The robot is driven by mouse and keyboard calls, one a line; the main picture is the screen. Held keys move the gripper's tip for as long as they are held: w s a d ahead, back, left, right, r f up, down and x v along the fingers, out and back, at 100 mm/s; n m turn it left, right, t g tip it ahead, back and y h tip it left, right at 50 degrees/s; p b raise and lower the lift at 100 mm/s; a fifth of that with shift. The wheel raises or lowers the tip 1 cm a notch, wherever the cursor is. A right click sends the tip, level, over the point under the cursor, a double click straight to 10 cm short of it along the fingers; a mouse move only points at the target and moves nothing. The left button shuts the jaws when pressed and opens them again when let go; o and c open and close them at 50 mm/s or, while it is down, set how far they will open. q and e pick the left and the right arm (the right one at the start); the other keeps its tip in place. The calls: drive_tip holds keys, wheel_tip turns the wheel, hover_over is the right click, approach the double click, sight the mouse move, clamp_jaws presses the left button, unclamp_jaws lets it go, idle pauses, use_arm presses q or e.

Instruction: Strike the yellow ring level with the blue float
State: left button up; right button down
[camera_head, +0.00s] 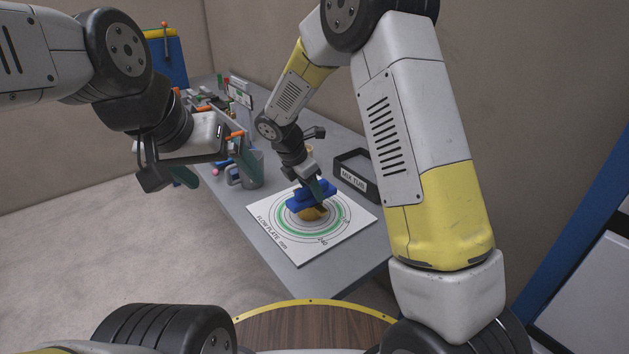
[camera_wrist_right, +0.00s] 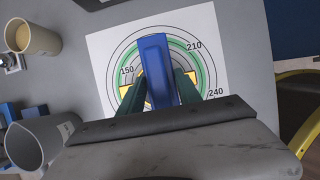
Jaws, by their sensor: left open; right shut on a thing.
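The yellow ring (camera_head: 314,214) sits at the centre of the white flow plate (camera_head: 352,222), mostly hidden under the blue float. Its yellow edge also shows in the right wrist view (camera_wrist_right: 124,92). My right gripper (camera_head: 314,189) is shut on the blue float (camera_head: 298,204), a long blue bar that shows between the green fingers in the right wrist view (camera_wrist_right: 155,62). The float is over the ring; I cannot tell whether they touch. My left gripper (camera_head: 168,180) is open and empty, in the air at the left, away from the plate.
A black mix tub (camera_head: 355,176) stands behind the plate. A grey mug (camera_head: 250,170) stands left of the plate, with several small items behind it. A tan cup (camera_wrist_right: 36,38) shows in the right wrist view. The bench front right of the plate is clear.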

drive_tip(key=shift+w+a, duration=0.75)
drive_tip(key=shift+w, duration=0.3)
drive_tip(key=shift+w+a, duration=0.75)
drive_tip(key=shift+w, duration=0.25)
wheel_tip(320, 180, up, 7)
